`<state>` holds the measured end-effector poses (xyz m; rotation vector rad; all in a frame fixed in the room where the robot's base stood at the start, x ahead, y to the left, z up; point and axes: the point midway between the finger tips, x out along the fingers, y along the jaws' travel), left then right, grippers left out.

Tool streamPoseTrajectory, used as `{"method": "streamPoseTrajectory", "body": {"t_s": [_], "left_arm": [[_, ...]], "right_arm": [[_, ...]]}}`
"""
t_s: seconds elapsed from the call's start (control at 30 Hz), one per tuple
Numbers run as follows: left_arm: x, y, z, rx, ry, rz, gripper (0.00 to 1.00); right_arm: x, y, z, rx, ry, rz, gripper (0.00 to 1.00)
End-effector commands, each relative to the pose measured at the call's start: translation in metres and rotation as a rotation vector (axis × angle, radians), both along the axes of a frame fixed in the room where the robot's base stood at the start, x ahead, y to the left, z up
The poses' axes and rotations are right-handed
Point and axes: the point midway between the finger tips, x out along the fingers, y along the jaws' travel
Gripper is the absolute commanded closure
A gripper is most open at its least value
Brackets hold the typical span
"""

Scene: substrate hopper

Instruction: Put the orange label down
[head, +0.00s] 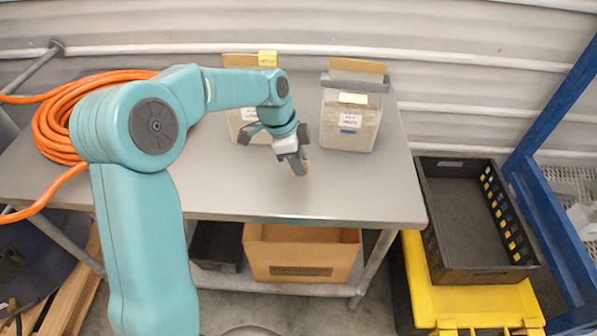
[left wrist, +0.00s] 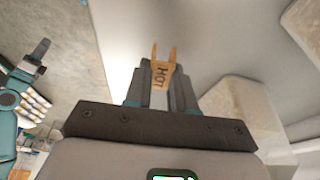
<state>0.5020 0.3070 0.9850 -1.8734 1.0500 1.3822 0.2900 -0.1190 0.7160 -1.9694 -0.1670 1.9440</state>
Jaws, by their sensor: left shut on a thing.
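The orange label (left wrist: 163,73) is a small forked tag with dark lettering that looks like "HOT". My left gripper (head: 296,160) is shut on it, and the label (head: 303,168) shows only as a small orange patch at the fingertips in the head view. The gripper points down over the grey table (head: 260,200), in front of two pale containers. I cannot tell its exact height above the top. A teal and dark part at the left of the left wrist view looks like my right gripper (left wrist: 26,72); its jaw opening is unclear.
The right container (head: 336,132) stands upright at the back; my arm partly hides the left container (head: 236,126). A coiled orange hose (head: 48,125) lies at the left. A black crate (head: 440,225) rests on a yellow one at right. The table's front middle is clear.

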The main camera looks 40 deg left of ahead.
Motion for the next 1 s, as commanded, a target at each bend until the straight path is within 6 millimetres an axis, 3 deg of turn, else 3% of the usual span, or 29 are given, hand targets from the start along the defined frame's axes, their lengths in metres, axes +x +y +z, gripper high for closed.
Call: {"method": "streamPoseTrajectory", "body": {"t_s": [0.27,0.67,0.7,0.77,1.0], "left_arm": [[0.000,0.000,-0.040,-0.001,0.002,0.000,1.00],[0.000,0.000,-0.048,0.000,0.001,0.000,1.00],[0.000,0.000,-0.048,0.000,0.000,0.000,0.73],[0.000,0.000,-0.046,0.000,0.001,0.000,0.53],[0.000,0.000,-0.046,0.000,0.001,0.000,0.51]], "right_arm": [[0.000,0.000,0.002,0.000,0.000,0.000,0.57],[0.000,0.000,-0.002,0.000,0.000,0.000,0.57],[0.000,0.000,-0.002,0.000,0.000,0.000,0.57],[0.000,0.000,-0.001,0.000,0.000,0.000,0.57],[0.000,0.000,-0.001,0.000,0.000,0.000,0.57]]}}
